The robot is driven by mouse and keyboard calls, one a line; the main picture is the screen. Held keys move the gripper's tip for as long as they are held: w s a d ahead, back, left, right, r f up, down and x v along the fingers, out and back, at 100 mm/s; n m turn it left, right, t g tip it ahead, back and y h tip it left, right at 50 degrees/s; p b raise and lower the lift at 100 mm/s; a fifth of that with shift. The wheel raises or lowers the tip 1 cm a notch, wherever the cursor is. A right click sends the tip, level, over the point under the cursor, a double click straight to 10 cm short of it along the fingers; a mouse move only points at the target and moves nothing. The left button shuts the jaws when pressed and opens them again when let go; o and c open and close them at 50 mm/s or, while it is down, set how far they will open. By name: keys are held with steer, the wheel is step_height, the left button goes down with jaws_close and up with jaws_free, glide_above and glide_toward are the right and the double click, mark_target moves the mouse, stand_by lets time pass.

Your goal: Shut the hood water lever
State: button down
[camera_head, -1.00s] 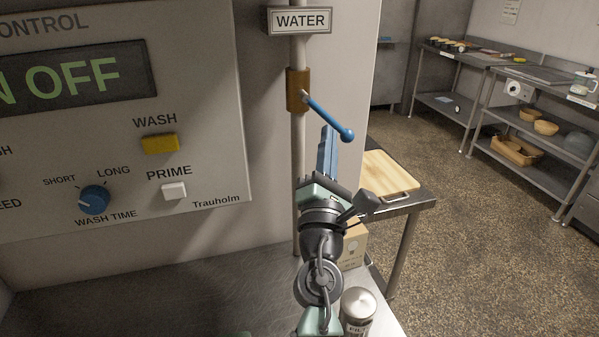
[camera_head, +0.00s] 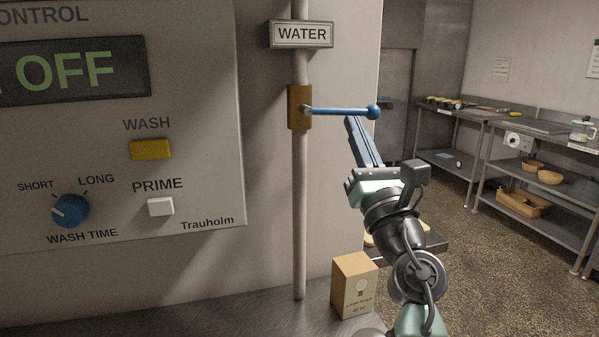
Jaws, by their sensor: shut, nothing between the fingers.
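The water lever (camera_head: 342,112) is a blue bar with a ball at its end. It is mounted on a brass valve body (camera_head: 299,107) on a vertical pipe, under a sign (camera_head: 301,34) reading WATER. The lever now points right, about level, across the pipe. My gripper (camera_head: 352,122) is shut and empty, its blue fingers pointing up and left. Its fingertips are just below the outer part of the lever, near the ball. I cannot tell whether they touch it.
A control panel (camera_head: 209,172) with a display reading OFF is on the left. A light bulb box (camera_head: 354,285) stands on the metal counter (camera_head: 225,318) below the pipe. Metal shelves (camera_head: 510,150) stand at the back right. The floor between is clear.

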steer(key=shift+r, duration=0.2)
steer(key=shift+f, duration=0.1)
stand_by(0.4)
steer(key=w+f+b+v, duration=0.1)
steer(key=b+v, duration=0.3)
steer(key=v, duration=0.8)
steer(key=shift+f, duration=0.85)
steer(key=shift+s+r, duration=0.1)
steer(key=shift+r, duration=0.05)
